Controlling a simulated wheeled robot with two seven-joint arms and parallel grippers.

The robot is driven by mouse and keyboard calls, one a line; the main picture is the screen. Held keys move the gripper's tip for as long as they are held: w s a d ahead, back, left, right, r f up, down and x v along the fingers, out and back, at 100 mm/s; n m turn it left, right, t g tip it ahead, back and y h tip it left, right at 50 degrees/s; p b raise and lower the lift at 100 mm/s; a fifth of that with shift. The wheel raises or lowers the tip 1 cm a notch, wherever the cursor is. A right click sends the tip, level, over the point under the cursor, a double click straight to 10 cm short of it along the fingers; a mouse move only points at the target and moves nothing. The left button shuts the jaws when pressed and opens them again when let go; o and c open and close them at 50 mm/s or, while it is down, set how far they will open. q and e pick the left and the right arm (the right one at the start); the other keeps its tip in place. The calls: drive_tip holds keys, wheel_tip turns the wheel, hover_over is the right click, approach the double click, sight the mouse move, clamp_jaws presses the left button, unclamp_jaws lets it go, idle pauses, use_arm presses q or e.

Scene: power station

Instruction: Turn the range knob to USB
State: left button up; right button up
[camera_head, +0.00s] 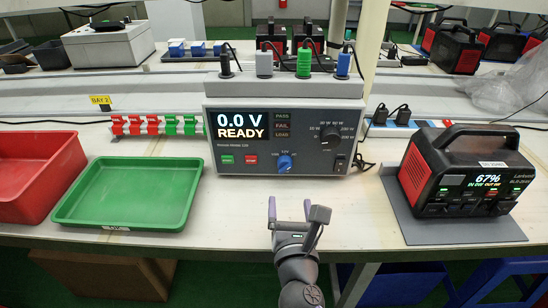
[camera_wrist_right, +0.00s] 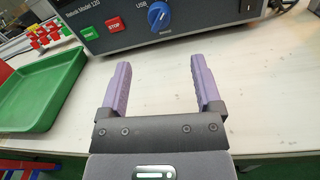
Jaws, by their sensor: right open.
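The tester (camera_head: 285,138) is a grey box with a dark front, reading "0.0 V READY". A blue knob (camera_head: 285,163) sits low on its front, with small labels around it; it also shows in the right wrist view (camera_wrist_right: 159,16), where "USB" is printed to its left. Its exact pointer setting is too small to tell. A black knob (camera_head: 330,134) with a numbered scale is higher right. My right gripper (camera_head: 296,207) is open and empty, in front of and below the blue knob, apart from it. Its purple fingers also show in the wrist view (camera_wrist_right: 160,75). My left gripper is out of view.
Green START (camera_head: 228,160) and red STOP (camera_head: 251,160) buttons lie left of the blue knob. A green tray (camera_head: 130,222) and red bin (camera_head: 30,205) stand left. A power station (camera_head: 462,172) stands right on a grey mat. The table before the tester is clear.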

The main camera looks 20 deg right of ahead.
sight(286, 170)
drive_tip(key=b+x, duration=0.1)
drive_tip(key=x, duration=0.8)
drive_tip(key=shift+b, duration=0.4)
drive_tip(key=shift+w+d, duration=0.1)
drive_tip(key=shift+w, duration=0.35)
drive_tip(key=shift+r, duration=0.1)
drive_tip(key=shift+c, duration=0.7)
drive_tip(key=c, duration=0.7)
clamp_jaws()
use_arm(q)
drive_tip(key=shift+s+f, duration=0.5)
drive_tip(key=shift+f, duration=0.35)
